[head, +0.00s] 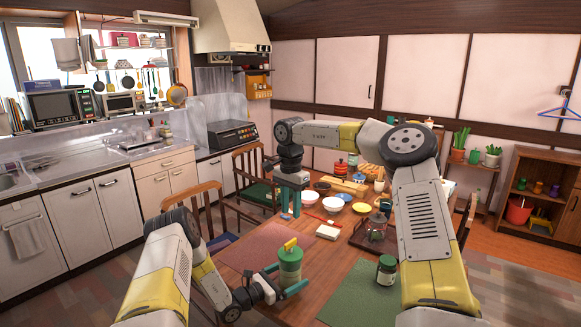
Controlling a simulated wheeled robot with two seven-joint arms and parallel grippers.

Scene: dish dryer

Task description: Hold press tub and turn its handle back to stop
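The press tub is a green cylinder (290,272) standing upright on the near part of the table, with a yellow handle (290,244) on top. My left gripper (284,280) is low at the tub, one teal finger on its far left side and the other across its near right side. I cannot tell whether the fingers press on it. My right gripper (290,203) points down farther back, over the table's left edge, well apart from the tub. Its two teal fingers are spread with a gap and nothing between them.
The tub stands by a reddish mat (243,252). A green mat (352,302) with a dark green jar (386,270) lies to the right. White bowls (333,205), a white block (328,232) and a tray (358,238) stand behind. Chairs line the table's left side.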

